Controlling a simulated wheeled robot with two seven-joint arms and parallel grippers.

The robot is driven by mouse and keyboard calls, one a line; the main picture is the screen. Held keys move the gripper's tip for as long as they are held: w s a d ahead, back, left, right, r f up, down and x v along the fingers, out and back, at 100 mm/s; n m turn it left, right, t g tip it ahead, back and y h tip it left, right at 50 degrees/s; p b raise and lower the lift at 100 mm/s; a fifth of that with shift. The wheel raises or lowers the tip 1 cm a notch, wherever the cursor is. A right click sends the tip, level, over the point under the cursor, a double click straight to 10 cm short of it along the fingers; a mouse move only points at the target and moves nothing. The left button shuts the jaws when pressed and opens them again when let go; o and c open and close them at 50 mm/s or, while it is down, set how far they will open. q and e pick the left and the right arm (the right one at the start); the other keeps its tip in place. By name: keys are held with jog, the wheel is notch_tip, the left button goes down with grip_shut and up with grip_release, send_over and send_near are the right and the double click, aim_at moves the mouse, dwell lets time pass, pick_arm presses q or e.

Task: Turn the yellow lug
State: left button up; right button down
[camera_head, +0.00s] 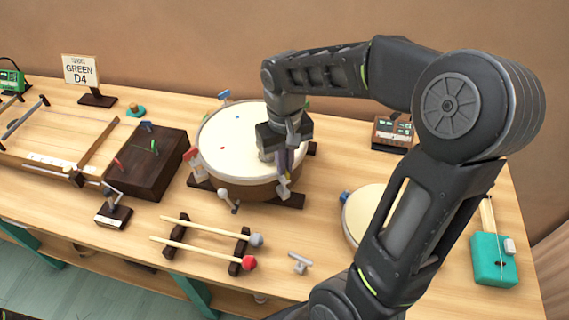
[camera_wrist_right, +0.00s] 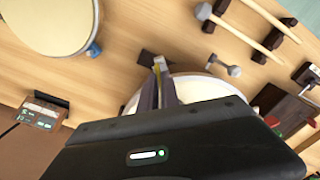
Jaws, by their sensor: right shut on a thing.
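A round drum (camera_head: 215,145) with a cream head and coloured lugs around its rim lies on dark wooden bars on the table. My right gripper (camera_head: 284,186) points down at the drum's right front rim. In the right wrist view my right gripper (camera_wrist_right: 160,72) is shut on the yellow lug (camera_wrist_right: 158,61), of which only a small yellow part shows between the fingertips. The fingers hide most of the lug, so I cannot tell how far it is turned. In the head view the lug is hidden by the gripper. My left gripper is not in view.
Two mallets (camera_head: 205,238) lie on a dark rack in front of the drum. A small grey T-shaped key (camera_head: 299,262) lies to their right. A sign (camera_head: 80,70) reads GREEN D4. A second drum (camera_head: 365,215) stands right, partly behind my arm. A dark wooden box (camera_head: 145,170) stands left.

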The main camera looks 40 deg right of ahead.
jog(key=m+b, duration=0.1)
jog(key=m, duration=0.4)
jog(key=shift+m, duration=0.3)
jog(key=m, duration=0.5)
jog(key=shift+r+b, duration=0.1)
jog(key=shift+b, duration=0.25)
jog(key=shift+m, duration=0.3)
jog(key=c, duration=1.6)
grip_release()
notch_tip(320, 180, up, 8)
jog(key=shift+f, duration=0.15)
